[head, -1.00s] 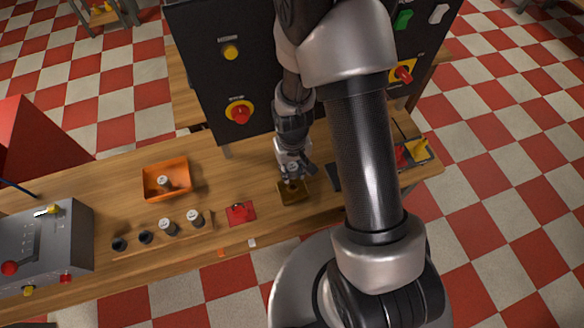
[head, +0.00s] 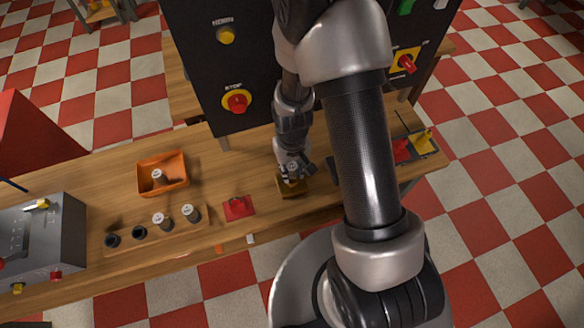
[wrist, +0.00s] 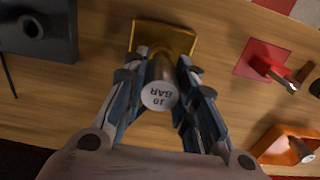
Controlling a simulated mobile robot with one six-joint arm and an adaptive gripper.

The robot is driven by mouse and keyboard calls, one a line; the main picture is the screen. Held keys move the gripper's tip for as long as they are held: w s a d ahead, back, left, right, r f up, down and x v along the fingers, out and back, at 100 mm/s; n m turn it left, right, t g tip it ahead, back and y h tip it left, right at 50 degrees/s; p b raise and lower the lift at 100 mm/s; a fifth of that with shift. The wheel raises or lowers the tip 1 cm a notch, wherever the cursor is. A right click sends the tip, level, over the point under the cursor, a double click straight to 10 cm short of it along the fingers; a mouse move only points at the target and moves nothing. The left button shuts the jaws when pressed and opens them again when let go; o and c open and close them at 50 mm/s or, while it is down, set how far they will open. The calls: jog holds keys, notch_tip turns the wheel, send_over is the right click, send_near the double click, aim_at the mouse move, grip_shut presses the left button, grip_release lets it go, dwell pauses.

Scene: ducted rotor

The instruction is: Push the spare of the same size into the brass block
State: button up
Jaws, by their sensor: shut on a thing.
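The brass block (wrist: 183,33) lies on the wooden bench, and it also shows in the head view (head: 291,190), partly under my gripper. My gripper (wrist: 160,78) is shut on a brass cylinder with a white cap (wrist: 160,96) that reads "10 BAR". The cylinder stands over the block in the wrist view. Its lower end is hidden, so I cannot tell how far it sits in the block. In the head view my gripper (head: 291,177) is low at the block. Several other cylinders, two with pale caps (head: 162,220) and two dark (head: 112,240), stand in a wooden rack (head: 175,235).
An orange tray (head: 184,183) with a capped cylinder (head: 157,175) is at left. A red plate with a red fitting (head: 238,207) lies left of the block. A grey control box (head: 60,240) stands far left. A dark panel (head: 210,60) rises behind the bench.

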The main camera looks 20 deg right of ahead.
aim_at(292, 166)
jog(key=shift+f, duration=0.15)
dwell(0.4)
jog(key=shift+f+b, duration=1.25)
jog(key=o, duration=1.1)
notch_tip(292, 166, up, 12)
jog(key=shift+r, duration=0.1)
